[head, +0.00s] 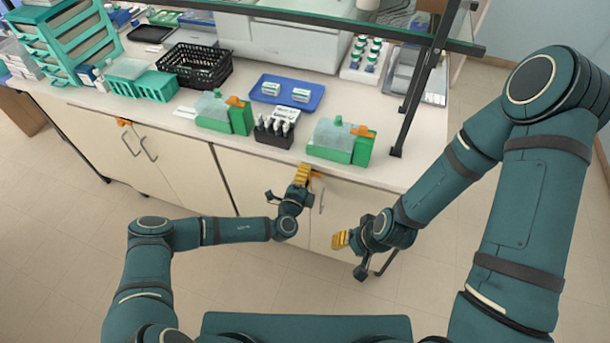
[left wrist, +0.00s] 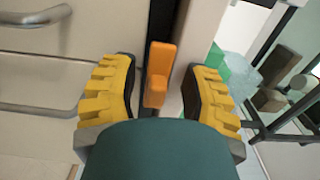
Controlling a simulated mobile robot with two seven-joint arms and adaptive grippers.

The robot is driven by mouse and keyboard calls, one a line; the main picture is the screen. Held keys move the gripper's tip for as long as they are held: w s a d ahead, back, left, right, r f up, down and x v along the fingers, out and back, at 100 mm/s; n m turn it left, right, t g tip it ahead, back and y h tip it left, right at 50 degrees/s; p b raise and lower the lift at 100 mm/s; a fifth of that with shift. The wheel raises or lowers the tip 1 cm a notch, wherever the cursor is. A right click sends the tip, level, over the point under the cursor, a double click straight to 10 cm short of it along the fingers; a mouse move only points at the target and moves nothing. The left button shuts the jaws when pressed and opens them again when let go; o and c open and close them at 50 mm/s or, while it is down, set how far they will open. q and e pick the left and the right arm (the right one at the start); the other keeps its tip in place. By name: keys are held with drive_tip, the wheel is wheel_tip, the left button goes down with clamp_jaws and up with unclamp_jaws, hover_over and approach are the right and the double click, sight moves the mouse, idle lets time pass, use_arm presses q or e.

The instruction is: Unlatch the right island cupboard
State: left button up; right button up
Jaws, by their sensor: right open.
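The right island cupboard (head: 345,207) is under the counter, with its doors closed. Its small orange latch (head: 316,175) sits at the top of the doors, partly hidden by my left gripper (head: 303,173). In the left wrist view the orange latch (left wrist: 158,72) stands between the two yellow fingers, with visible space on both sides. That gripper is open; I see no contact. A metal door handle (head: 321,200) hangs just below the latch, and handle bars show in the left wrist view (left wrist: 40,108). My right gripper (head: 341,240) is open and empty, in front of the right door.
On the counter (head: 405,165) stand green staining boxes (head: 340,141), a dark rack of bottles (head: 274,131), a blue tray (head: 287,92) and a black basket (head: 194,66). A shelf post (head: 416,98) rises at the right. Another orange latch (head: 123,122) is on the left cupboard.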

use_arm(q)
drive_tip(key=shift+s+a, duration=0.1)
drive_tip(key=v, duration=1.2)
